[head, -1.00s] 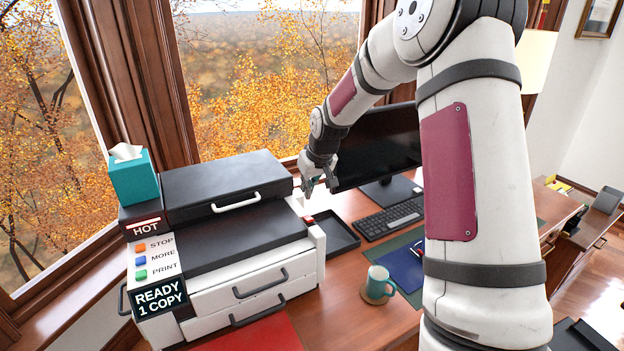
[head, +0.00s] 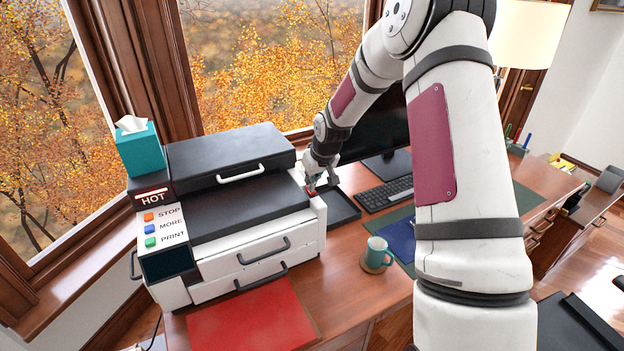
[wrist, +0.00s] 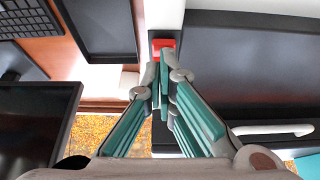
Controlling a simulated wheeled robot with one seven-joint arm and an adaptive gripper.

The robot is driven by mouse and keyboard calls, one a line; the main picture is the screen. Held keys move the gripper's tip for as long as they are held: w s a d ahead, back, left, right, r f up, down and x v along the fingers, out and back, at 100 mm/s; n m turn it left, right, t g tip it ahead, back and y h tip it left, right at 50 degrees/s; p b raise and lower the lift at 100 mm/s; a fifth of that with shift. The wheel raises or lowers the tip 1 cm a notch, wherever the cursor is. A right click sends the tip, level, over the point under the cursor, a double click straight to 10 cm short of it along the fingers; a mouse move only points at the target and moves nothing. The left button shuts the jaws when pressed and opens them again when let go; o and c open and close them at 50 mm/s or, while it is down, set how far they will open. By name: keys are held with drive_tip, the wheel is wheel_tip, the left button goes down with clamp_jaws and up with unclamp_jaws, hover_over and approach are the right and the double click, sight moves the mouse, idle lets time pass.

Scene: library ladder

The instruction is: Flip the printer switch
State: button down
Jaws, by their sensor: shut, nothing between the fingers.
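The printer (head: 250,225) is a white and black machine on the desk, with a control panel (head: 160,228) of STOP, MORE and PRINT buttons. Its display (head: 168,263) is dark, and the HOT sign (head: 153,197) shows above the panel. The red switch (wrist: 163,45) sits on the printer's right end as the head view has it. My gripper (wrist: 163,68) is shut and empty, its fingertips right at the switch's edge; I cannot tell whether they touch. In the head view my gripper (head: 313,187) partly hides the switch.
A black tray (head: 342,208) lies right beside the printer. A keyboard (head: 387,193), a monitor (head: 372,130) and a teal mug (head: 376,254) stand further right. A teal tissue box (head: 139,148) sits on the printer. A red mat (head: 250,316) lies in front.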

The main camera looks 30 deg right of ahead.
drive_tip(key=shift+s, duration=0.25)
drive_tip(key=shift+w+b, duration=0.5)
drive_tip(key=shift+w, duration=0.45)
drive_tip(key=shift+r, duration=0.45)
drive_tip(key=r, duration=0.1)
drive_tip(key=r+p, duration=0.1)
drive_tip(key=r, duration=0.2)
drive_tip(key=shift+s+a+r, duration=0.2)
drive_tip(key=shift+s, duration=0.2)
drive_tip(key=s+r, duration=0.6)
drive_tip(key=shift+d, duration=0.15)
